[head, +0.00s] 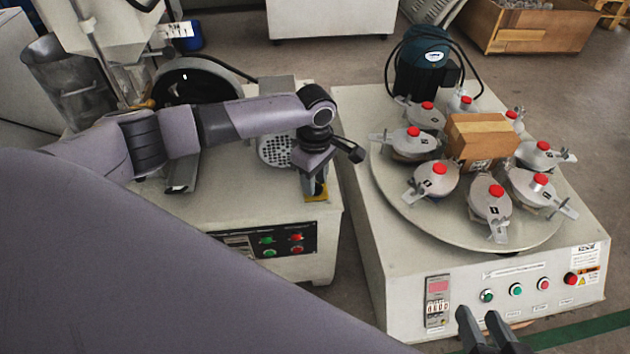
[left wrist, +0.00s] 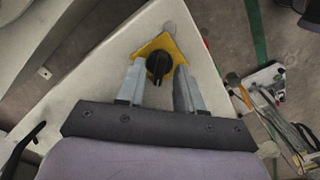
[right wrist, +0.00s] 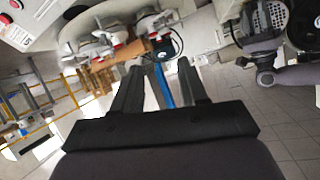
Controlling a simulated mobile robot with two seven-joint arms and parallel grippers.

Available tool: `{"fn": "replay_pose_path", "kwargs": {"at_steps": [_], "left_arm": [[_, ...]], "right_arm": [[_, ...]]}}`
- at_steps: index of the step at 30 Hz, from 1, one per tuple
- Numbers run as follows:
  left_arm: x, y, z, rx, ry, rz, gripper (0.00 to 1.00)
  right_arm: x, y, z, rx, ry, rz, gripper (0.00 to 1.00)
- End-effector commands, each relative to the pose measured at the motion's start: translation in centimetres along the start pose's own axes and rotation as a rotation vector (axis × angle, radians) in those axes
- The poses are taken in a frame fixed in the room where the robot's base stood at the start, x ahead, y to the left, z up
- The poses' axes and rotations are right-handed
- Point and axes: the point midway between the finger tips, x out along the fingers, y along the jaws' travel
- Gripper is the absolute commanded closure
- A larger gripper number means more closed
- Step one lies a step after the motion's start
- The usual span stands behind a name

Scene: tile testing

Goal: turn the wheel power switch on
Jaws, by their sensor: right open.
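The wheel power switch is a black rotary knob (left wrist: 159,64) on a yellow plate (left wrist: 153,44) at a corner of the pale machine top in the left wrist view. The yellow plate also shows in the head view (head: 321,193), where my gripper hides the knob. My left gripper (head: 311,186) points down at the switch. In the left wrist view its fingers (left wrist: 159,72) stand open on either side of the knob, with a small gap showing on each side. My right gripper (head: 484,316) is open and empty in front of the right machine; its fingers also show in the right wrist view (right wrist: 158,66).
The left machine's front panel (head: 270,243) carries green and red buttons. The right machine (head: 400,290) has a round turntable (head: 400,195) with several red-capped pots, a cardboard box (head: 482,138) and a motor (head: 425,65). A floor gap separates the two machines.

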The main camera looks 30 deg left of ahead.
Motion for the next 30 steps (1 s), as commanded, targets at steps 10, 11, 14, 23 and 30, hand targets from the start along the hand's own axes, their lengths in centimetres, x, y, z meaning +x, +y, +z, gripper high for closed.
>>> {"fn": "replay_pose_path", "kwargs": {"at_steps": [10,11,14,23,30], "left_arm": [[0.0,0.0,0.0,0.001,0.000,0.001,1.00],[0.0,0.0,0.0,0.001,-0.001,0.001,1.00],[0.0,0.0,0.1,0.002,-0.001,0.000,1.00],[-0.3,-0.1,0.1,0.018,-0.002,-0.003,1.00],[-0.6,-0.1,0.2,0.070,-0.005,-0.005,1.00]], "right_arm": [[0.0,-0.1,-0.1,0.002,0.001,-0.002,0.57],[0.0,-0.1,-0.1,0.002,0.001,-0.002,0.57],[0.0,-0.1,-0.1,0.002,0.001,-0.002,0.57],[-0.6,0.2,-1.1,-0.031,0.000,0.022,0.57],[-3.0,1.9,-1.0,-0.134,-0.062,0.117,0.57]]}}
